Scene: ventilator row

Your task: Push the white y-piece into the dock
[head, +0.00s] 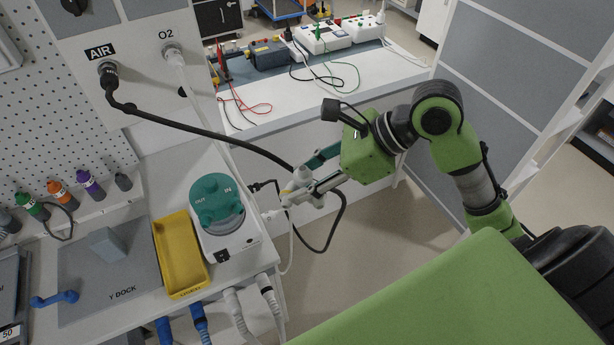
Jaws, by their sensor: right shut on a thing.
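My right gripper (298,192) comes in from the right and is shut on a small white piece (300,177), which looks like the white y-piece. It holds this piece in the air just right of the humidifier, and the fingers hide part of it. The dock is a grey plate (85,284) marked "Y DOCK" on the bench at the lower left. A grey block (108,244) stands on its back part. The held piece is well to the right of the dock. My left gripper is not in view.
A yellow tray (181,291) and a teal-topped humidifier (217,200) stand between the dock and my right gripper. A black hose (200,130) and a thin white hose hang from the wall outlets. A blue piece (55,298) lies at the dock's left edge. White and blue hose ends line the bench front.

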